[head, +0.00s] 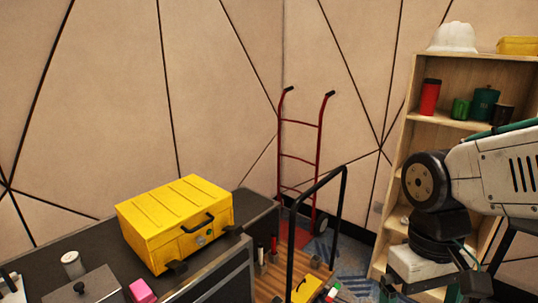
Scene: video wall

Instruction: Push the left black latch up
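A yellow toolbox (172,215) sits shut on a dark-topped cabinet, with a black carry handle (198,224) and a small round lock on its front. The left black latch (175,267) sticks out low at the front's left end. The right black latch (233,229) sticks out at its right end. My gripper (432,296) hangs at the bottom right, well to the right of the toolbox and apart from it. Its fingertips are cut off by the lower edge, so whether it is open or shut does not show.
A wooden shelf (440,135) is behind my arm.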

